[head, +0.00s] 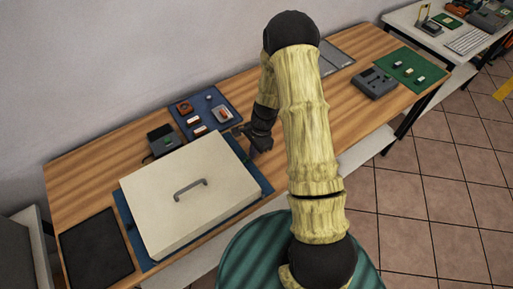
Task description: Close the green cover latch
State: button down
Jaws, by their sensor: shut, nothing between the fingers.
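A large cream cover (150,195) with a grey bar handle (190,189) lies flat over a blue mat (262,183) on the wooden table. I cannot make out a green latch on it; my arm and gripper may hide part of its right side. My gripper (240,131) is at the far right corner of the cover, beside or just above its edge. It is shut and empty. I cannot tell whether it touches the cover.
A dark device (163,140) stands behind the cover, and a blue mat with small parts (205,110) lies beside it. A black pad (95,249) lies front left. A grey device (375,83) and a green mat (404,64) are at the right.

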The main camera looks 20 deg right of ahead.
jog(key=shift+a, duration=0.2)
jog(key=shift+s+a, duration=0.3)
jog(key=shift+a, duration=0.6)
jog(key=shift+d, duration=0.1)
jog(key=d, duration=0.1)
jog(key=w+d, duration=0.1)
jog(key=d, duration=0.2)
jog(key=shift+w+d+r, duration=0.15)
jog(key=shift+w+r, duration=0.1)
jog(key=shift+w, duration=0.05)
jog(key=b+v, duration=0.1)
jog(key=v, duration=0.8)
jog(key=shift+r, duration=0.25)
